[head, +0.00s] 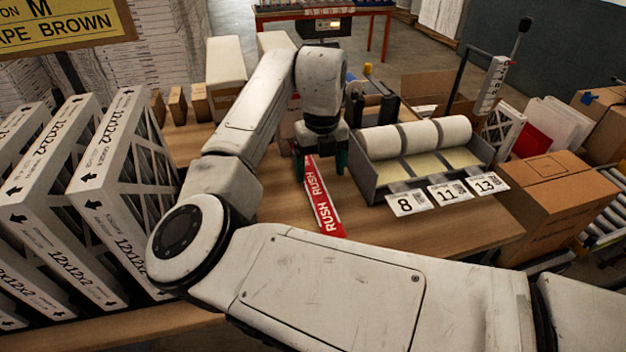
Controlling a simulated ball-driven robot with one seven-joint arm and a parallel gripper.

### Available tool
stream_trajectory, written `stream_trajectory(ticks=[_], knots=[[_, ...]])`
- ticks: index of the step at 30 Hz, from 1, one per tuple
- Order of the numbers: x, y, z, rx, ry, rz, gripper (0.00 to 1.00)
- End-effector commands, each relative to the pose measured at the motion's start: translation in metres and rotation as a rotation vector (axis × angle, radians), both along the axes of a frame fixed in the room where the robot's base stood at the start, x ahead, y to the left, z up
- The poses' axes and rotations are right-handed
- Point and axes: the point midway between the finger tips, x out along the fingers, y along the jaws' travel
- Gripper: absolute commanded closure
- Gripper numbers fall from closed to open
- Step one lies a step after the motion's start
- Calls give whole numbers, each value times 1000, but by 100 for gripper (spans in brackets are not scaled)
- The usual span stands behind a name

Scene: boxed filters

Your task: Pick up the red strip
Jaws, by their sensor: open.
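The red strip (327,212) bears the word RUSH in white several times. It lies on the wooden table (430,228) in the middle of the head view, running from under my gripper toward the front. My gripper (320,176) points down over the strip's far end. Its two green-tipped fingers stand apart, one on each side of the strip, with nothing seen held between them. The view does not show clearly how high the fingertips are above the table. My own arm hides part of the table in front.
White boxed filters (105,200) stand upright at left. A grey tray (372,182) with white rolls sits right of the strip, with number cards 8 (406,203), 11 and 13 at its front. A cardboard box (555,205) is at far right. Bare table lies right of the strip's near end.

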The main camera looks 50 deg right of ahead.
Motion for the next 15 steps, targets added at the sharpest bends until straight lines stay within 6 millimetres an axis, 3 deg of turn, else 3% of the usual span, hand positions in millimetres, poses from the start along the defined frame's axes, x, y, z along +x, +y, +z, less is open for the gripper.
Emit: stream_trajectory(ticks=[15], knots=[[-3, 7, -53, 0, 1, 0, 19]])
